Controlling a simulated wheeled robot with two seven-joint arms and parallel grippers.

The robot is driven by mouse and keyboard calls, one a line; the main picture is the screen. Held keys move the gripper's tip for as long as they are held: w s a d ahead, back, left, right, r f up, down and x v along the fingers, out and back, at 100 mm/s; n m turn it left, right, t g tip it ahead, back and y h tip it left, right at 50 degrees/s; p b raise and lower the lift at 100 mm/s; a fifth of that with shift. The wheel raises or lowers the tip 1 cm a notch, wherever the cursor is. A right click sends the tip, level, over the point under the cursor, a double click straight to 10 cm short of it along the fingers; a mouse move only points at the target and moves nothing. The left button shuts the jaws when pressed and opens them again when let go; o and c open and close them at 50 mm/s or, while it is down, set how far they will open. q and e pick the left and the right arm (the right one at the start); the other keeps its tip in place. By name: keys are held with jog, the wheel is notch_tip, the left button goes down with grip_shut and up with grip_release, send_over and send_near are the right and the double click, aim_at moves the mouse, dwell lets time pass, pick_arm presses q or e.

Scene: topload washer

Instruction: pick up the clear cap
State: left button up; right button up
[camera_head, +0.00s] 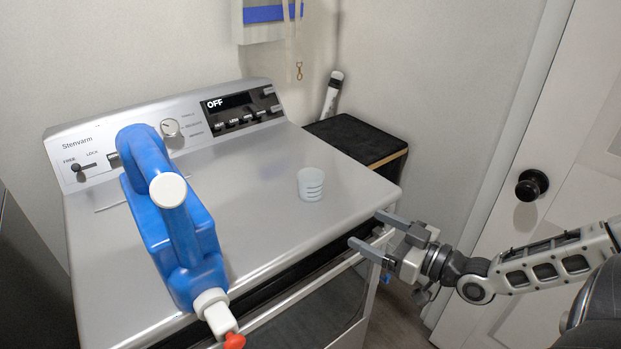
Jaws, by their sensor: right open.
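The clear cap (310,185) is a small translucent cup with dark lines on its side. It stands on the right part of the washer's top (262,228), apart from everything else. My right gripper (364,230) is open and empty at the washer's front right edge, to the right of the cap and nearer to me. Its two fingers point left, toward the washer, and do not touch the cap. My left gripper is not in view.
A blue detergent jug (158,235) with a white spout and red tip lies on the washer's left part. The control panel (190,125) rises at the back. A black-topped stand (355,138) is beside the washer, and a door (570,150) is at the right.

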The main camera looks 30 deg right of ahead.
notch_tip(320, 180, up, 2)
jog(key=w+d, duration=0.2)
jog(key=b, duration=0.2)
send_near(321, 186)
jog(key=shift+t, duration=0.3)
jog(key=x, duration=0.4)
jog(key=shift+a, duration=0.35)
jog(key=shift+w+a, duration=0.15)
jog(key=shift+w, duration=0.4)
jog(key=x, duration=0.4)
jog(key=shift+w+d+f+b, duration=0.15)
jog(key=shift+d+b, duration=0.05)
jog(key=shift+b, duration=0.1)
jog(key=shift+w+a, duration=0.15)
jog(key=shift+w, duration=0.4)
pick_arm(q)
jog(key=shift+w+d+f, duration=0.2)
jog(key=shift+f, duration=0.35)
pick_arm(e)
jog(key=c, duration=1.1)
